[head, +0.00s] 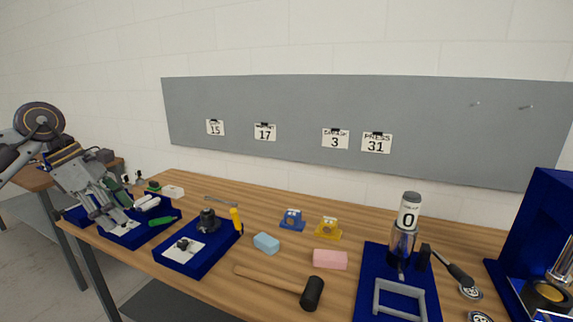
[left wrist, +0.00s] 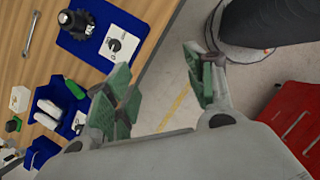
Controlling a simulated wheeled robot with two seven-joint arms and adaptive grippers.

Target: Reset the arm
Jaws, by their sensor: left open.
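My left gripper (head: 112,210) is in the head view at the far left, in front of and partly over the left blue tray (head: 165,228). In the left wrist view its green-padded fingers (left wrist: 165,92) are apart with nothing between them. Past them the floor shows. A blue foam block (head: 267,243) and a pink foam block (head: 330,259) lie on the wooden table (head: 225,272). My right gripper is not in either view.
A second blue tray (head: 204,262) holds a black knob part and a white plate. A mallet (head: 290,285) lies near the front edge. A press (head: 402,245) stands on a blue base at right. A red object (left wrist: 297,110) shows below in the left wrist view.

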